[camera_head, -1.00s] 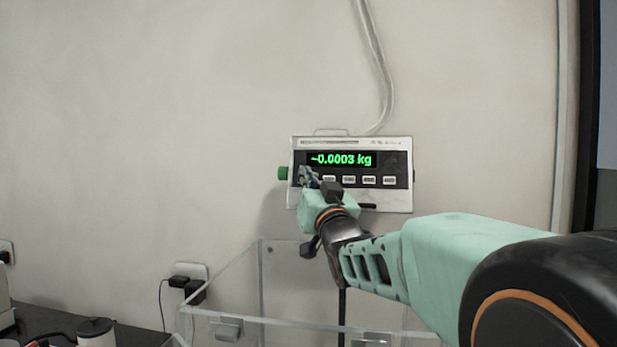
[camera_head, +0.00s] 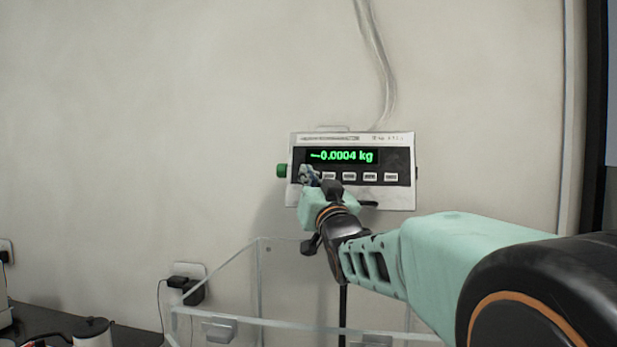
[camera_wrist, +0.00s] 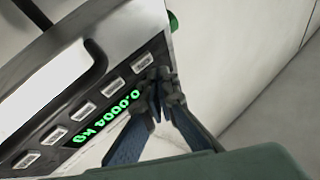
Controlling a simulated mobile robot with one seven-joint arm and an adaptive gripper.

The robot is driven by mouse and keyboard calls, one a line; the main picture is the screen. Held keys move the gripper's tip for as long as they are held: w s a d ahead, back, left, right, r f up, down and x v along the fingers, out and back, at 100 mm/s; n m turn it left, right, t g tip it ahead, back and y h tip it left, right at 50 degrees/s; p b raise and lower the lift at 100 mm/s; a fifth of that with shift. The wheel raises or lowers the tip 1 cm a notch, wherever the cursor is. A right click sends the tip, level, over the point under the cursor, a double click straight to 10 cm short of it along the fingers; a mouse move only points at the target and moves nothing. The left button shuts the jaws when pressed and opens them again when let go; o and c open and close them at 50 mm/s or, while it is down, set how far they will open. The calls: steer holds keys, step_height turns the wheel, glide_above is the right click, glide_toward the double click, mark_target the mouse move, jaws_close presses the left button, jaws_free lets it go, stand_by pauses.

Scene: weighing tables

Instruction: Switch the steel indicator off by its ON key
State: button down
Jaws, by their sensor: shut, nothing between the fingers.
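The steel indicator (camera_head: 400,199) is fixed on the wall, its green display (camera_head: 343,156) lit and reading about -0.0004 kg. A row of pale keys (camera_head: 349,177) runs below the display. My gripper (camera_head: 306,172) is shut and empty at the left end of that row, and it hides the leftmost key in the head view. In the wrist view the shut fingertips (camera_wrist: 158,76) are close to the end key (camera_wrist: 142,62) near the green knob side. I cannot tell whether they touch it. The key labels are too small to read.
A green knob (camera_head: 281,170) sticks out of the indicator's left side. A clear-walled box (camera_head: 255,290) stands below, under my arm. A wall socket with black plugs (camera_head: 187,284) is at lower left. The wall to the left is bare.

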steer(key=shift+w+f, duration=0.1)
steer(key=shift+w, duration=0.05)
stand_by(0.6)
steer(key=shift+w+b, duration=0.3)
steer(key=shift+b, duration=0.1)
steer(key=shift+w+d+f, duration=0.15)
steer(key=shift+w, duration=0.2)
stand_by(0.5)
steer(key=shift+s+b, duration=0.15)
steer(key=shift+b, duration=0.25)
steer(key=shift+s+r+b, duration=0.2)
steer(key=shift+s+b, duration=0.2)
steer(key=shift+s, duration=0.2)
steer(key=s+b, duration=0.1)
steer(key=s+a+r+b, duration=0.1)
steer(key=s, duration=0.2)
steer(key=shift+s+a+r+b, duration=0.15)
steer(key=shift+s+r+b, duration=0.05)
steer(key=shift+s+b, duration=0.2)
